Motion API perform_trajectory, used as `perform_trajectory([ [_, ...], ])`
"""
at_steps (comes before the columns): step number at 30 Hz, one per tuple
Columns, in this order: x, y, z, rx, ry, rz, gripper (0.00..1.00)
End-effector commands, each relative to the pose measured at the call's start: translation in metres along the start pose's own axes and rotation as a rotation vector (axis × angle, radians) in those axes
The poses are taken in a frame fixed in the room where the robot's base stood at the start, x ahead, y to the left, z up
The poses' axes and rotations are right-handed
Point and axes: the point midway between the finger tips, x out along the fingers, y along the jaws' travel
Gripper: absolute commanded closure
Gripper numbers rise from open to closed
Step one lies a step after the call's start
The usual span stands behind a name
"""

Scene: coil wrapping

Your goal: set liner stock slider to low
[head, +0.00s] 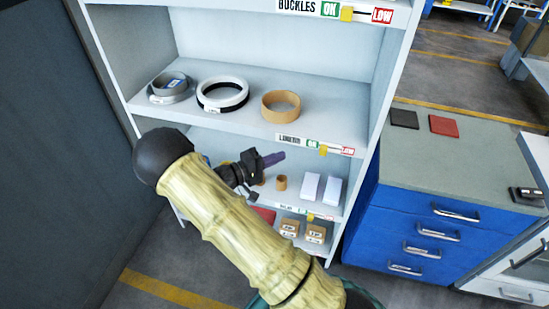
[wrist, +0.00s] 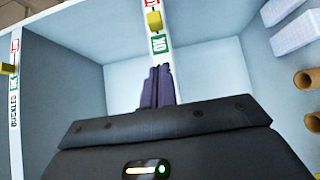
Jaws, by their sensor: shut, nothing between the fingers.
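The liner label strip (head: 290,139) runs along the front edge of the middle shelf, with a green OK mark (head: 312,144) and a red LOW mark (head: 347,151). Its yellow slider (head: 323,151) sits beside OK, short of LOW. In the wrist view, the slider (wrist: 153,21) stands beyond the OK mark (wrist: 158,44). My gripper (head: 280,157) has purple fingers, shut and empty, below and left of the slider in the head view. In the wrist view, the fingertips (wrist: 160,70) overlap the strip just short of OK and hide its lettering. I cannot tell whether they touch it.
The buckles strip (head: 297,6) above has its own yellow slider (head: 347,14). Rings (head: 222,92) lie on the shelf behind the liner strip. White boxes (head: 310,186) stand on the shelf below. A blue drawer cabinet (head: 425,225) stands to the right.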

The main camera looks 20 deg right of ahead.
Motion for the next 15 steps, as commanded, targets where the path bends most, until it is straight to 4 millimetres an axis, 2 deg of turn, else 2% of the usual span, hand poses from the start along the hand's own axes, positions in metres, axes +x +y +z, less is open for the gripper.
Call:
perform_trajectory([
  [1,0.010,0.002,0.001,-0.001,-0.004,0.001,1.00],
  [11,0.067,0.002,0.000,-0.001,0.000,-0.001,1.00],
  [15,0.083,0.002,0.015,-0.003,0.000,0.000,1.00],
])
